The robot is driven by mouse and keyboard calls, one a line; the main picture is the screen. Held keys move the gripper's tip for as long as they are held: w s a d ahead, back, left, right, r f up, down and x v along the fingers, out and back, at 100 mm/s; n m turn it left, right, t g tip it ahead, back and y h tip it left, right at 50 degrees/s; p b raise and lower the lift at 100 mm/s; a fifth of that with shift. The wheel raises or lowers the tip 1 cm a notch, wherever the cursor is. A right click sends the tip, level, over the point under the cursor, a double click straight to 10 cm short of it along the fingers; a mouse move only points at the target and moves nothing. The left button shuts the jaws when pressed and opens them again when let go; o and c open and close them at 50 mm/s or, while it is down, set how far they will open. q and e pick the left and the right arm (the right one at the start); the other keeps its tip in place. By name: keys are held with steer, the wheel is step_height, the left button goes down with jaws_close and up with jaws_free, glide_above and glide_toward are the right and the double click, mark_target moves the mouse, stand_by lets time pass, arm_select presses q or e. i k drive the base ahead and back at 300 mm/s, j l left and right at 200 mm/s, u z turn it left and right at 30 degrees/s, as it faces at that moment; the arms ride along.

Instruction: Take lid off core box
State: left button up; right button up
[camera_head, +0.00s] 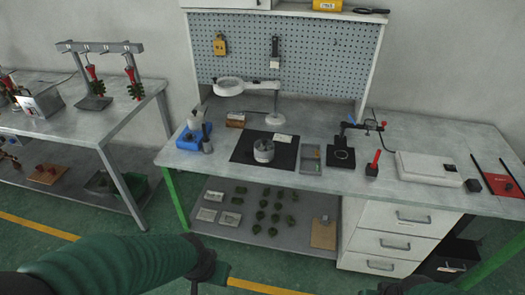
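No box in view can be told for certain as the core box. A round grey container (264,150) stands upright on the black mat (284,157) in the middle of the workbench; whether it has a separate lid is too small to tell. A shallow compartmented tray (310,158) lies just right of the mat. My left arm comes in from the lower left, in front of and below the bench, well apart from these things. Its fingers are not visible. Only a dark part of my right arm shows at the bottom edge; its fingers are out of the frame.
A magnifier lamp (229,86) stands behind the mat. A blue holder (191,136) is to its left, a black stand (341,153) and white case (428,168) to the right. Dark green pieces (261,214) lie on the lower shelf (228,230). White drawers (395,242) stand beside it.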

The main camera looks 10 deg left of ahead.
mark_target(264, 148)
steer(key=i+j+z, duration=0.15)
steer(key=z, duration=0.25)
steer(key=i+j+z, duration=0.1)
steer(key=j+z, duration=0.55)
steer(key=z, duration=0.2)
steer(key=i+j+z, duration=0.1)
steer(key=j+z, duration=0.3)
steer(key=l, duration=0.1)
